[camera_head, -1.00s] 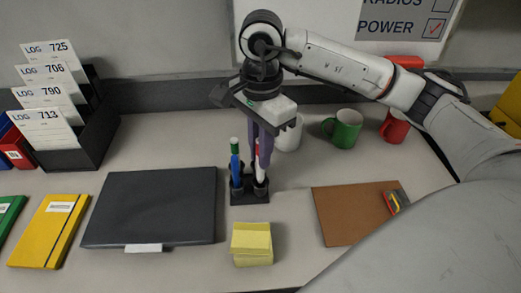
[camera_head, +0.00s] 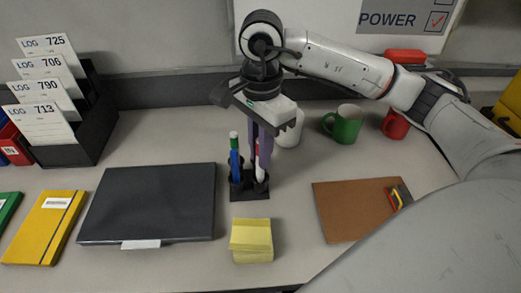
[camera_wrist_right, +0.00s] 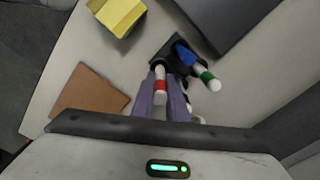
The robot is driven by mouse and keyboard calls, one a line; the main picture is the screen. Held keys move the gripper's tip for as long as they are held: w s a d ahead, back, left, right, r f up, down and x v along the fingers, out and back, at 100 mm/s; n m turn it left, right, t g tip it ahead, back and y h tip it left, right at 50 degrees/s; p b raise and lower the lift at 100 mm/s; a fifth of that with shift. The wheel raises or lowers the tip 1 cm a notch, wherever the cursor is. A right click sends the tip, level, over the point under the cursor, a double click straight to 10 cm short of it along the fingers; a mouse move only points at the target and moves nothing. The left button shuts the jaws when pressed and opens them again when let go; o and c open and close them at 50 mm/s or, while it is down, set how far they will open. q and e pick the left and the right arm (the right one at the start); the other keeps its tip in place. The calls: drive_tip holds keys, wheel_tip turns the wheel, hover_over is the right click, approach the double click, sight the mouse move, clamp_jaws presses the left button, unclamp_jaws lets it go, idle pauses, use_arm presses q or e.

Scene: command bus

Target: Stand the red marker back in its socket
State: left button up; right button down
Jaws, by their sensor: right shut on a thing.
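The red marker (camera_head: 258,166), white with a red band, is upright between the purple fingers of my right gripper (camera_head: 262,160). The gripper is shut on it; its red band also shows in the right wrist view (camera_wrist_right: 161,86). The marker's lower end is at a dark cup of the black holder (camera_head: 250,194). I cannot tell whether it is fully seated. A blue marker with a green band (camera_head: 235,160) stands in the holder just left of it, and it shows in the right wrist view (camera_wrist_right: 206,77). My left gripper is not in view.
Yellow sticky notes (camera_head: 251,236) lie in front of the holder. A dark closed folder (camera_head: 150,202) is to the left, and a brown board (camera_head: 350,212) to the right. White, green (camera_head: 344,125) and red mugs stand behind.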

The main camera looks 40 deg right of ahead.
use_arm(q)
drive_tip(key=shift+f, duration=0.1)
use_arm(e)
drive_tip(key=shift+f, duration=0.1)
use_arm(q)
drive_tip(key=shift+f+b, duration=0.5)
drive_tip(key=shift+b, duration=0.1)
use_arm(e)
drive_tip(key=shift+f, duration=0.5)
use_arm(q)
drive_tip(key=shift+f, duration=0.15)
use_arm(e)
drive_tip(key=shift+f, duration=0.2)
drive_tip(key=c, duration=1.7)
unclamp_jaws()
drive_tip(key=shift+o, duration=0.2)
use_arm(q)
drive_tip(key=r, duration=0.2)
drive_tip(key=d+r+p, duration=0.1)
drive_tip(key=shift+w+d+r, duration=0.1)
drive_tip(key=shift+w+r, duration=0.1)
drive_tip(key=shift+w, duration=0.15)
use_arm(e)
wheel_tip(320, 180, up, 10)
drive_tip(key=shift+r, duration=0.2)
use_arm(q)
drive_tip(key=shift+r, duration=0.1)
use_arm(e)
drive_tip(key=shift+r, duration=0.1)
